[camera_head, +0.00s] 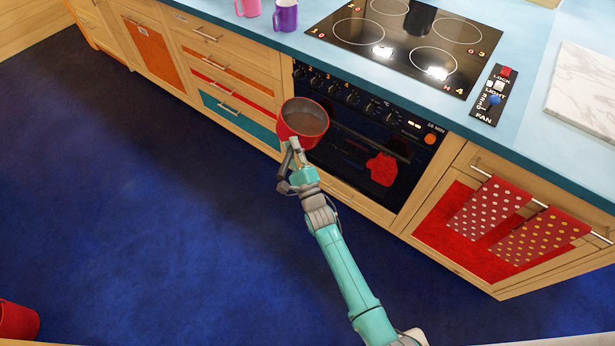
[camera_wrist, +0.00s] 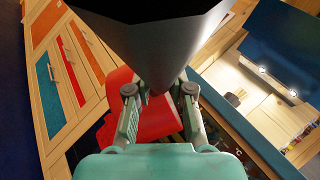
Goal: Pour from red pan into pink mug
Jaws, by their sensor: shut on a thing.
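The red pan (camera_head: 284,128) is held in the air in front of the oven, below the counter's front edge. Its opening faces up and shows a grey-brown inside; I cannot tell whether that is contents or the pan's bottom. My gripper (camera_head: 296,150) is shut on the pan's handle. In the wrist view the dark handle (camera_wrist: 150,35) runs between the fingers of my gripper (camera_wrist: 159,92), with the red pan (camera_wrist: 150,118) behind them. The pink mug (camera_head: 249,8) stands on the counter at the top of the head view, its upper part cut off by the frame edge.
A purple mug (camera_head: 286,18) stands just right of the pink mug on the blue counter (camera_head: 325,62). The stove top (camera_head: 405,40) is to their right. Dotted towels (camera_head: 490,212) hang at the right. Blue floor (camera_head: 130,200) is open at left, with a red object (camera_head: 17,321) at its edge.

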